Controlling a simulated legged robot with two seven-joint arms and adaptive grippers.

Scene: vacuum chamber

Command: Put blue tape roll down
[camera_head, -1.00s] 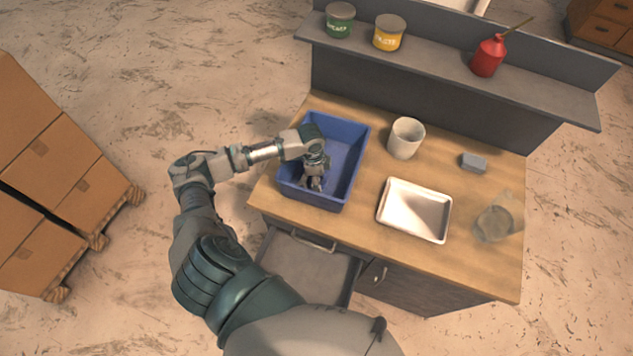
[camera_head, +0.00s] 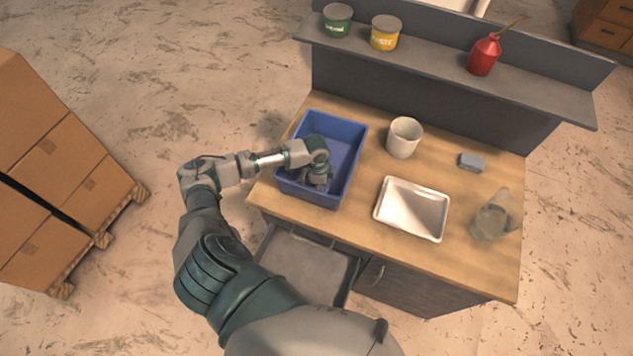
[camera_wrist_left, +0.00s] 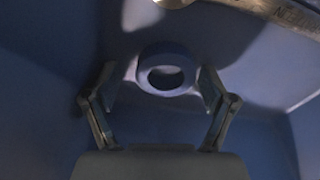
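The blue tape roll (camera_wrist_left: 166,72) shows in the left wrist view as a ring with a dark hole, on the floor of the blue bin (camera_head: 350,157). My left gripper (camera_head: 315,180) is down inside the near left part of the bin. In the left wrist view the fingers of my left gripper (camera_wrist_left: 158,88) are apart, one on each side of the roll. A gap shows at the left finger; the right finger is close to the roll, and I cannot tell whether it touches. In the head view my gripper hides the roll. My right gripper is not in view.
A metal tool with lettering (camera_wrist_left: 275,12) lies in the bin. Right of the bin are a white cup (camera_head: 404,138), a white tray (camera_head: 411,209), a grey block (camera_head: 471,162) and a translucent jug (camera_head: 492,215). A shelf (camera_head: 440,68) holds cans and a red oiler.

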